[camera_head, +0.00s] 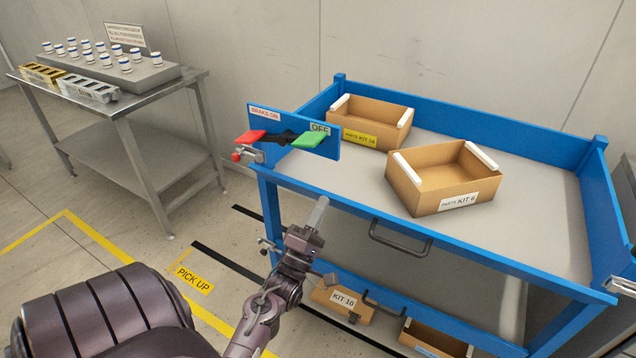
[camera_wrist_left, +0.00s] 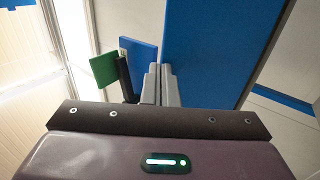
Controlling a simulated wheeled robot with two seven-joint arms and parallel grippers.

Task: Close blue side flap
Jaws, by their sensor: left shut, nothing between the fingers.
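The blue cart (camera_head: 480,268) has raised blue panels along its back and ends. Its right end panel (camera_head: 603,200) stands upright, with a metal latch (camera_head: 622,287) at its near end. I cannot tell for sure which panel is the side flap. My left gripper (camera_head: 319,212) is shut and empty, fingers pointing up, just outside the cart's front edge near its left corner. In the left wrist view the shut fingers (camera_wrist_left: 161,84) are beside a wide blue panel (camera_wrist_left: 215,45); contact cannot be told. My right gripper is not in view.
A blue brake board (camera_head: 325,146) with red (camera_head: 250,137) and green (camera_head: 309,140) paddles stands at the cart's left corner. Two open kit boxes (camera_head: 368,120) (camera_head: 432,205) sit on top. A dark handle (camera_head: 400,240) juts from the front. A metal table (camera_head: 150,82) stands left; floor between is clear.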

